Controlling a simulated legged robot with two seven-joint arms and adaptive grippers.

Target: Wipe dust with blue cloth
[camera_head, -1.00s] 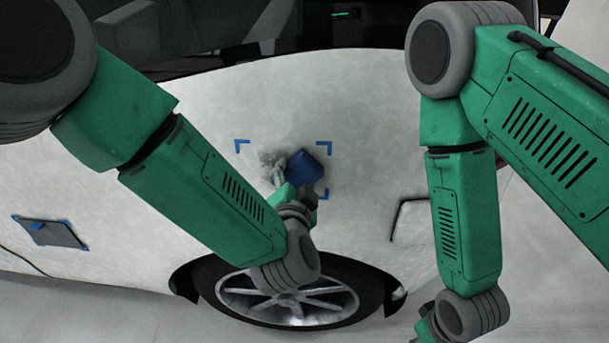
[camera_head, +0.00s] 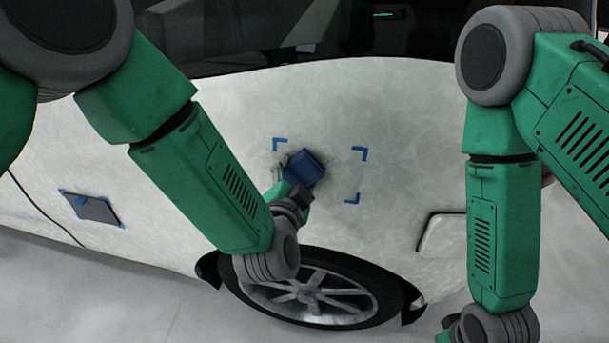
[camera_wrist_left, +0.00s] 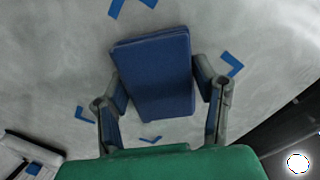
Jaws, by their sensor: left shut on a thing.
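The blue cloth (camera_head: 304,168) is a folded pad against the white car panel (camera_head: 400,110), inside an area marked by blue corner tapes (camera_head: 361,153). My left gripper (camera_head: 291,182) is shut on the cloth. In the left wrist view the cloth (camera_wrist_left: 155,75) sits between the two fingers of the left gripper (camera_wrist_left: 160,95). A faint grey dust smudge (camera_head: 280,155) shows on the panel beside the cloth. The panel behind the cloth is hidden. My right gripper (camera_head: 448,330) is at the bottom edge, mostly cut off, away from the panel.
A dark flat piece (camera_head: 91,208) is taped to the car side at the left, with a cable near it. The wheel (camera_head: 310,300) is below the marked area. A fuel-door outline (camera_head: 440,235) is at the right.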

